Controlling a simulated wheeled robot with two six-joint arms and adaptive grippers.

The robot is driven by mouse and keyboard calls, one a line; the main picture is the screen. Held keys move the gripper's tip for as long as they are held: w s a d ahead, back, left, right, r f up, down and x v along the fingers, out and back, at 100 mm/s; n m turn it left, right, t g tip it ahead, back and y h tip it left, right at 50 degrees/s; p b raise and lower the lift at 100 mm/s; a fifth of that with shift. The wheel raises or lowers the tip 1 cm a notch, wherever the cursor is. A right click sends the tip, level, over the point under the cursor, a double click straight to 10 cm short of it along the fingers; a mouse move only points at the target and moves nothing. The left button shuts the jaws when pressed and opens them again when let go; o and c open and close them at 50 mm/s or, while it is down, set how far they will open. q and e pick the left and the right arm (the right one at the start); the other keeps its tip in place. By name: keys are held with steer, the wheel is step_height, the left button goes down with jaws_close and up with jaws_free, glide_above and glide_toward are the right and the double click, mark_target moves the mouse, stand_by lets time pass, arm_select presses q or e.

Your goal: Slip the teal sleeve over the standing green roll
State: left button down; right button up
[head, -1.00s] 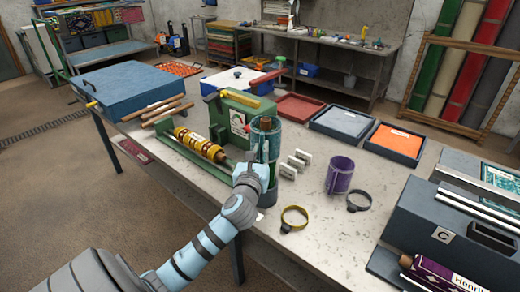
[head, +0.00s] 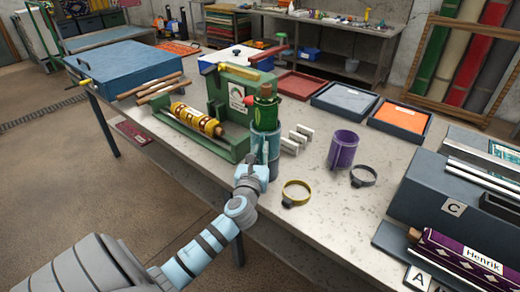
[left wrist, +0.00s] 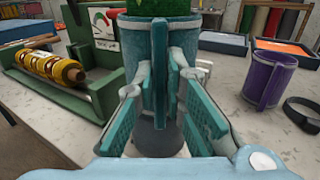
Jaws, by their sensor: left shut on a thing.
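The green roll (head: 265,111) stands upright on the table, its brown core end sticking up at the top. The teal sleeve (head: 266,143) is around the lower part of the roll, with green showing above its rim. In the left wrist view the sleeve (left wrist: 195,62) fills the middle, and the green roll (left wrist: 160,7) shows above it. My left gripper (head: 262,153) is shut on the sleeve's upright tab, from the near side; its fingers (left wrist: 160,85) flank the tab in the left wrist view. The roll's lower part is hidden by the sleeve. My right gripper is not in view.
A green machine (head: 238,95) with a yellow patterned roll (head: 196,119) stands close on the left.

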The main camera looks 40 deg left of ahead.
arm_select(q)
steer(key=c, duration=1.6)
jaws_free()
steer(key=shift+s, duration=0.1)
steer(key=v, duration=1.2)
